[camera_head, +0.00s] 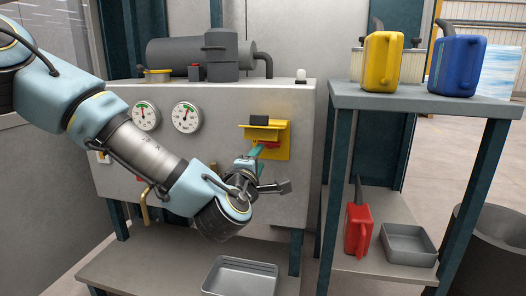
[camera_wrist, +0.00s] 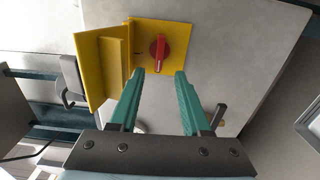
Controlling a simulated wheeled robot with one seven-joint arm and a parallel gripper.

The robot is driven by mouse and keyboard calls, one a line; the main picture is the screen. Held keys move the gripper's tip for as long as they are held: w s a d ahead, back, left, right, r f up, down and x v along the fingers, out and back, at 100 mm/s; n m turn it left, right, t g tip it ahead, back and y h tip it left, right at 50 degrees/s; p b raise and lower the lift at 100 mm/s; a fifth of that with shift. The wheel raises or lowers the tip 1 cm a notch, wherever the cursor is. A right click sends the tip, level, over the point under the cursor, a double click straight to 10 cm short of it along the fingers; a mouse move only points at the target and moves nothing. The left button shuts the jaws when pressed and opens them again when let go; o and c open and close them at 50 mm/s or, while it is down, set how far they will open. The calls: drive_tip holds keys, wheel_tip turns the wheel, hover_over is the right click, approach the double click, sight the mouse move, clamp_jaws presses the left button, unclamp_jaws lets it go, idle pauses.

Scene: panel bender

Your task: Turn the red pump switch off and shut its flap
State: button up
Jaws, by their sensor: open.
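The red pump switch (camera_wrist: 158,52) is a round knob with a raised grip bar on a yellow plate (camera_wrist: 178,38). In the head view the switch (camera_head: 271,144) shows only partly, behind my fingers. The yellow flap (camera_wrist: 98,72) stands open, out from the plate, on the left in the wrist view. In the head view the flap (camera_head: 258,133) juts out above the switch, with a dark handle (camera_head: 259,120) on it. My gripper (camera_wrist: 158,74) is open and empty, its teal fingertips pointing at the switch. I cannot tell whether they touch it.
The grey cabinet front (camera_head: 220,130) carries two gauges (camera_head: 187,117) left of the switch. A metal bench (camera_head: 430,100) on the right holds a yellow can (camera_head: 383,62) and a blue can (camera_head: 457,66). A red can (camera_head: 358,229) stands on its lower shelf.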

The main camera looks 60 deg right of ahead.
drive_tip(key=shift+v, duration=1.2)
